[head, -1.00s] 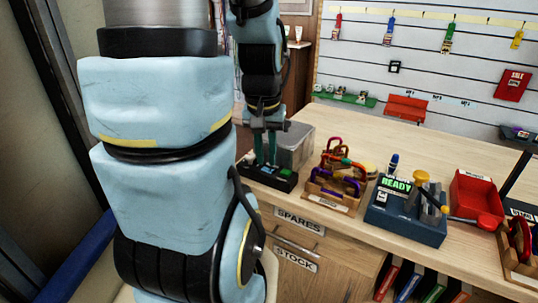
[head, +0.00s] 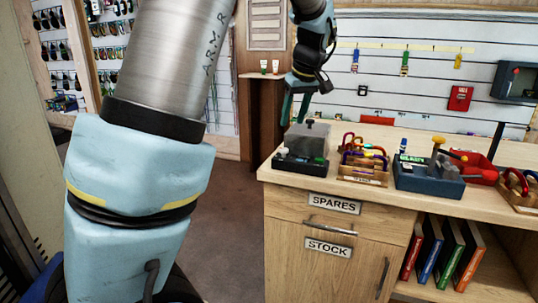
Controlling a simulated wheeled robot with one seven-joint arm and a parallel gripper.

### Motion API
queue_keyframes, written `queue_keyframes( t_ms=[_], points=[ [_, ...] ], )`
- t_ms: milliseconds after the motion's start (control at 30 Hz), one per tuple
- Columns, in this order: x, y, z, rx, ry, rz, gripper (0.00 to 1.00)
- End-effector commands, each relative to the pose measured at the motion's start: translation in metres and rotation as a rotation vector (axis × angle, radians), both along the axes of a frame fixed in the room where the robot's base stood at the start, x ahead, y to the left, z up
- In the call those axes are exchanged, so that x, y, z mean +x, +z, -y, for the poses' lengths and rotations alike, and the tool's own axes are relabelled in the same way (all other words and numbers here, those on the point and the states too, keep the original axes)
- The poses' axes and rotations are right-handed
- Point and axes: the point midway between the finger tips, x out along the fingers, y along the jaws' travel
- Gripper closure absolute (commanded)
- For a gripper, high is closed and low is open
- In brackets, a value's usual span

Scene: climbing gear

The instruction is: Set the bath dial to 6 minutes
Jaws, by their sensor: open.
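A grey, see-through tank with a dark knob on top (head: 307,138) stands at the left end of the counter and looks like the bath. A low black unit (head: 300,163) with a small pale part and a green part sits at its front. The dial and its setting are too small to make out. My gripper (head: 296,108) has green fingers pointing down. It is open and empty, raised above the tank and apart from it.
Drawers and coloured binders are below.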

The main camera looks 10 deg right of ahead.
Motion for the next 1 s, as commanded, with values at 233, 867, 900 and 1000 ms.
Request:
queue_keyframes(
  t_ms=[233,867,900,1000],
  points=[
    [0.011,-0.029,-0.004,0.004,0.004,-0.004,0.51],
    [0.039,-0.097,-0.011,-0.001,0.000,-0.001,0.51],
    [0.039,-0.098,-0.011,-0.001,0.000,0.000,0.51],
    [0.039,-0.098,-0.011,-0.001,0.000,-0.001,0.51]
  ],
)
